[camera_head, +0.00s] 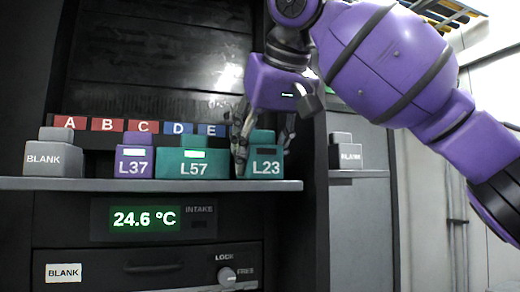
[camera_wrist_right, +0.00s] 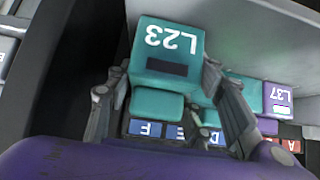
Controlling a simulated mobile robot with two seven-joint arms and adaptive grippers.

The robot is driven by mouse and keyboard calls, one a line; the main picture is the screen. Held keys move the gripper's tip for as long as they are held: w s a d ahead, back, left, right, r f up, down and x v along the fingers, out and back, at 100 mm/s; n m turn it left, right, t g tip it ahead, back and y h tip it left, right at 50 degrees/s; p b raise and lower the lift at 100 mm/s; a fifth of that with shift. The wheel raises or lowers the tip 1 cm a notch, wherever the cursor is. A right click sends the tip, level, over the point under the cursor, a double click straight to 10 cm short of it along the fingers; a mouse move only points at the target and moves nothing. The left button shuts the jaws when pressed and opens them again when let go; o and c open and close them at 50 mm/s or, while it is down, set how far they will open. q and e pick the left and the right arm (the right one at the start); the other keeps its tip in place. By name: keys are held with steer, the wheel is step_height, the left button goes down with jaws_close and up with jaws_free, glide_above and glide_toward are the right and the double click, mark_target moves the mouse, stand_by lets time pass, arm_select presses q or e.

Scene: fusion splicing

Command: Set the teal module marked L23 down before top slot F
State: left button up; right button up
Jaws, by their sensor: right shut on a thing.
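The teal module marked L23 (camera_head: 266,166) is upright at the right end of the shelf, its bottom level with the shelf's front edge. It also shows in the right wrist view (camera_wrist_right: 168,62). My right gripper (camera_head: 262,145) comes down from above with its fingers on either side of the module's raised top block (camera_wrist_right: 157,105) and is shut on it. Behind the module, the blue F label (camera_wrist_right: 147,129) shows in the wrist view; in the head view my gripper and the module hide it. My left gripper is not in view.
The teal L57 module (camera_head: 193,168) stands close on the left of L23, then purple L37 (camera_head: 133,167) and a grey BLANK module (camera_head: 52,160). The shelf (camera_head: 150,185) ends just right of L23. Another grey block (camera_head: 346,155) sits on a separate ledge at right.

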steer(key=o, duration=1.3)
steer(key=shift+w+f, duration=0.1)
steer(key=shift+f, duration=0.05)
steer(key=shift+o, duration=0.2)
steer(key=shift+r, duration=0.35)
steer(key=v, duration=1.2)
steer(key=shift+f, duration=0.15)
